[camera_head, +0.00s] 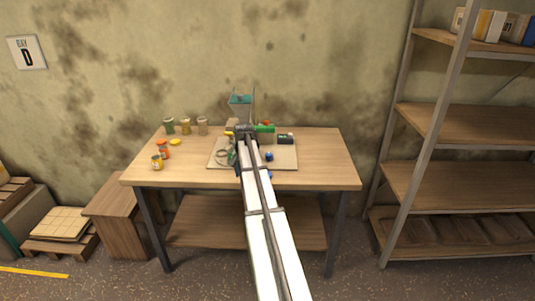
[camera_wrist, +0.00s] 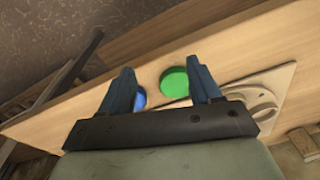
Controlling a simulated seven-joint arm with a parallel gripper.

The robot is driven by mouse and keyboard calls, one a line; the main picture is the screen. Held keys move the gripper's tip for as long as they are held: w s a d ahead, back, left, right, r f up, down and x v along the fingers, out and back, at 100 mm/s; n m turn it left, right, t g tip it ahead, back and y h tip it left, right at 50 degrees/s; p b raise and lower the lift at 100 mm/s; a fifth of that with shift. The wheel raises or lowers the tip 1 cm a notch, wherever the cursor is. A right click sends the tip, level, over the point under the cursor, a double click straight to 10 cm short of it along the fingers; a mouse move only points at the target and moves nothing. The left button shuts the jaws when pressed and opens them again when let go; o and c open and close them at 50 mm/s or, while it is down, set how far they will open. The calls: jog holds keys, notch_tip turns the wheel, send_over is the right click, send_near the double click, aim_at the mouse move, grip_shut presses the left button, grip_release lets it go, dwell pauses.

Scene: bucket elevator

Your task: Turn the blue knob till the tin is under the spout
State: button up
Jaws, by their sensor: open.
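My gripper (camera_wrist: 160,85) is open and empty, its two blue-grey fingers spread apart. A round green knob or button (camera_wrist: 174,82) shows between the fingers in the wrist view. A round blue part (camera_wrist: 140,98), likely the blue knob, is partly hidden behind the left finger. In the head view a small blue part (camera_head: 269,156) sits on the board right of my arm. A hopper with teal contents (camera_head: 240,99) stands at the back of the board. My arm covers much of the mechanism, so I cannot make out the spout's outlet or the tin under it.
The board (camera_head: 285,160) lies on a wooden table (camera_head: 325,170). A green block (camera_head: 265,128) stands at its back. The table's right side is clear. Shelves (camera_head: 450,125) stand farther right.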

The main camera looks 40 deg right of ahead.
jog(key=w+d+r+m+g+h, duration=0.1)
jog(key=w+d+r+m+g, duration=0.1)
jog(key=d+r+m, duration=0.4)
jog(key=w+d+r+m+g+h, duration=0.1)
jog(key=w+d+r+m, duration=0.3)
jog(key=d, duration=0.5)
jog(key=m+g, duration=0.1)
jog(key=m, duration=0.4)
send_near(268, 154)
jog(key=shift+h, duration=0.3)
jog(key=x, duration=0.9)
jog(key=shift+f, duration=0.2)
jog(key=shift+c, duration=0.4)
jog(key=c, duration=1)
jog(key=shift+o, duration=0.2)
jog(key=shift+a, duration=0.1)
